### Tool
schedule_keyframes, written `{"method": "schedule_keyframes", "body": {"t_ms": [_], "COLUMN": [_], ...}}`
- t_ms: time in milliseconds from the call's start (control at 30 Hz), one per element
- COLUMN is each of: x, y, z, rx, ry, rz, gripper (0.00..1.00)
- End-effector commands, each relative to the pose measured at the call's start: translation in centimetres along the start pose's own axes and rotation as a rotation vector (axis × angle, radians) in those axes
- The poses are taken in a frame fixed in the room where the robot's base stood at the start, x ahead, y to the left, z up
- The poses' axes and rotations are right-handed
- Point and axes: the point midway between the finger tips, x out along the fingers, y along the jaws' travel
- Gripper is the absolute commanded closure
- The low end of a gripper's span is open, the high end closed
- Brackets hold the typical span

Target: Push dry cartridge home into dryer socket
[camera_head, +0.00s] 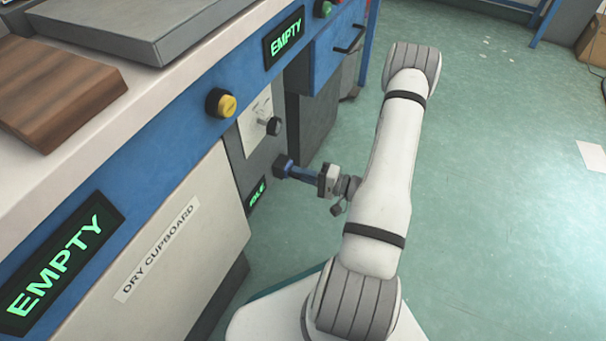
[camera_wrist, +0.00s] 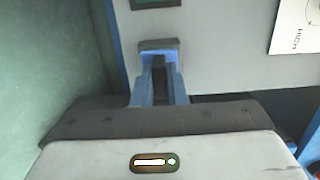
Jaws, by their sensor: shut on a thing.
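My gripper (camera_head: 296,172) has blue fingers and reaches left to the grey dryer panel (camera_head: 238,160). In the wrist view my gripper (camera_wrist: 159,68) is shut on a dark, narrow piece, the cartridge (camera_wrist: 160,80), between its fingers. Just beyond the fingertips a dark grey block (camera_wrist: 158,44) sits against the panel; it also shows in the head view (camera_head: 282,166). I take it for the socket, but I cannot tell where cartridge and socket meet or how deep the cartridge sits. A small display on the panel (camera_head: 257,194) reads IDLE in green.
A black knob (camera_head: 273,126) and a white label (camera_head: 256,112) are above on the panel. A yellow button (camera_head: 221,103) and EMPTY displays (camera_head: 284,38) are on the blue bench front. The dry cupboard door (camera_head: 160,240) is at lower left.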

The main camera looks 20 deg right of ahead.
Motion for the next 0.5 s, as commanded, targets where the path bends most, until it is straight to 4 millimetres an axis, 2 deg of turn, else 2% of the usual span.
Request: {"method": "schedule_keyframes", "body": {"t_ms": [33,67,300,367,500], "x": [-0.01,-0.02,-0.02,-0.02,-0.02], "y": [-0.03,-0.03,-0.02,-0.01,-0.01], "z": [-0.09,-0.09,-0.06,-0.06,-0.05], "rx": [-0.002,-0.002,-0.001,-0.001,-0.001], "ry": [0.002,0.002,0.001,0.001,0.001], "rz": [0.0,0.0,0.0,0.0,0.0], "gripper": [1.0,0.85,0.66,0.62,0.62]}}
